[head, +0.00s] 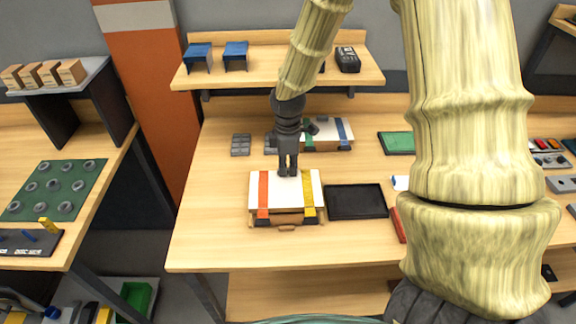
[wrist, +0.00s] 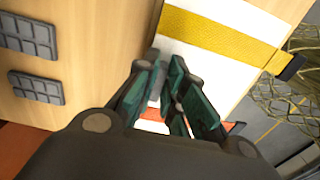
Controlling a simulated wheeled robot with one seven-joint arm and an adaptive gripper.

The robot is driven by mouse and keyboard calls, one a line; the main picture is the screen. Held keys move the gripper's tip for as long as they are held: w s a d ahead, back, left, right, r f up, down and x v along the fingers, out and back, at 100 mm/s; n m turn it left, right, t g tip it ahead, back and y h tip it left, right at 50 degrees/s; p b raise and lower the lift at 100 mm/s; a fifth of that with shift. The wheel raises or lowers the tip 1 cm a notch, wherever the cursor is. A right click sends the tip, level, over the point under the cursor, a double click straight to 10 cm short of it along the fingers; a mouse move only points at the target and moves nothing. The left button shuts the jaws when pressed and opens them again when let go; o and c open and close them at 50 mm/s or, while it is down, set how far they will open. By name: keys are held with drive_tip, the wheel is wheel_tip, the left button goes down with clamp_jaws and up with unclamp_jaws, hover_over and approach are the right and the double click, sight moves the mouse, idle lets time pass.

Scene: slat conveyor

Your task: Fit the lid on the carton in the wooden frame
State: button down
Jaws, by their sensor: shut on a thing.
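My gripper (head: 287,172) points down at the far middle of a white lid (head: 284,190) with an orange band on the left and a yellow band on the right. Its fingers, also in the wrist view (wrist: 165,105), are shut at the lid; the part gripped is mostly hidden between them. The lid lies over a brown carton (head: 288,219), whose front shows below the lid's near edge. The wooden frame around the carton is largely covered, and I cannot tell whether the lid is fully seated. The lid's yellow-banded part also shows in the wrist view (wrist: 215,38).
A black tray (head: 357,201) lies close to the right of the carton. Behind my gripper stands another white-topped box (head: 328,135) with green and blue bands. Grey pads (head: 240,144) lie at the back left. The table's front left is clear.

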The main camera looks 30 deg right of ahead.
drive_tip(key=shift+f, duration=0.2)
drive_tip(key=shift+f+b, duration=0.6)
drive_tip(key=shift+f, duration=0.55)
drive_tip(key=shift+f+p, duration=0.55)
idle(1.9)
drive_tip(key=c, duration=1.4)
unclamp_jaws()
drive_tip(key=shift+c, duration=0.2)
drive_tip(key=shift+r, duration=0.1)
